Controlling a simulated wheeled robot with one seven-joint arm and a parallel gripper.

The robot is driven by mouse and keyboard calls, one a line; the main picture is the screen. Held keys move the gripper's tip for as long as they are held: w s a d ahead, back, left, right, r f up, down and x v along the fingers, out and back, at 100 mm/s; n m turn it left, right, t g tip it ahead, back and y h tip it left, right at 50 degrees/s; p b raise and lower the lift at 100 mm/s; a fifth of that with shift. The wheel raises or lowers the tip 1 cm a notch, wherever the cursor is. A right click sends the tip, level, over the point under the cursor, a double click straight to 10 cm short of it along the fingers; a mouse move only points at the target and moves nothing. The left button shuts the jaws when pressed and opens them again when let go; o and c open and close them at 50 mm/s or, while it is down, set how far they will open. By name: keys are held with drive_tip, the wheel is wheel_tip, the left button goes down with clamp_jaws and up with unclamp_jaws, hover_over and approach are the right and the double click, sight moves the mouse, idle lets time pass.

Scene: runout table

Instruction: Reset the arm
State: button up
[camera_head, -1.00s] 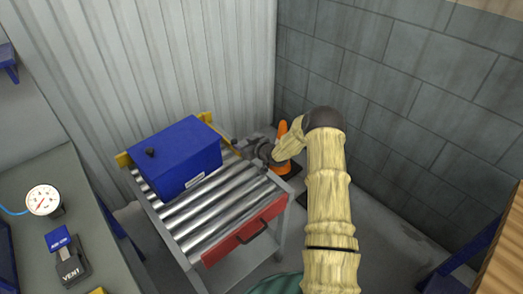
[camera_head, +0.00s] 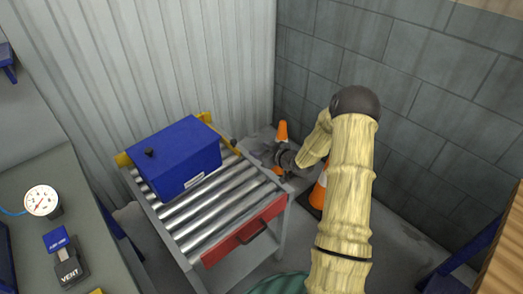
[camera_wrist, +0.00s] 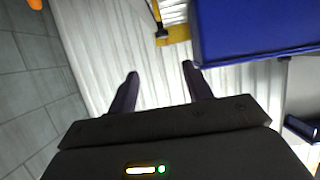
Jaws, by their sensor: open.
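My arm (camera_head: 345,190) reaches up from the bottom of the head view, with a wood-like surface and a dark elbow. My gripper (camera_head: 258,150) is to the right of the runout table and apart from it, its fingers small and hard to make out there. In the wrist view my gripper (camera_wrist: 160,85) shows two dark fingers spread apart with nothing between them. A blue box (camera_head: 185,155) with a black knob sits on the roller table (camera_head: 215,222). The box also shows at the upper right of the wrist view (camera_wrist: 250,30).
Orange cones (camera_head: 282,131) stand on the floor behind and beside my gripper. A grey block wall (camera_head: 420,110) rises at right. A bench at left holds a gauge (camera_head: 42,201) and a vent switch (camera_head: 64,258).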

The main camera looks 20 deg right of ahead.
drive_tip(key=shift+d, duration=0.1)
drive_tip(key=s+a+r+m+g+h+p, duration=0.1)
drive_tip(key=s+a+r+g+h+p, duration=0.15)
drive_tip(key=s+r, duration=0.4)
drive_tip(key=s+a+r+m+g+h+p, duration=0.1)
drive_tip(key=s+a+r+g+h+p, duration=0.15)
drive_tip(key=s+r+p, duration=0.4)
drive_tip(key=s+a+r+m+g+p, duration=0.1)
drive_tip(key=s+a+r+g, duration=0.1)
drive_tip(key=s+r, duration=0.4)
drive_tip(key=s+a+r+m+g+p, duration=0.1)
drive_tip(key=s+r, duration=0.5)
drive_tip(key=s, duration=0.6)
drive_tip(key=shift+a+r+m+g+p, duration=0.35)
drive_tip(key=shift+a+g, duration=0.25)
drive_tip(key=shift+g, duration=0.4)
drive_tip(key=shift+c, duration=0.2)
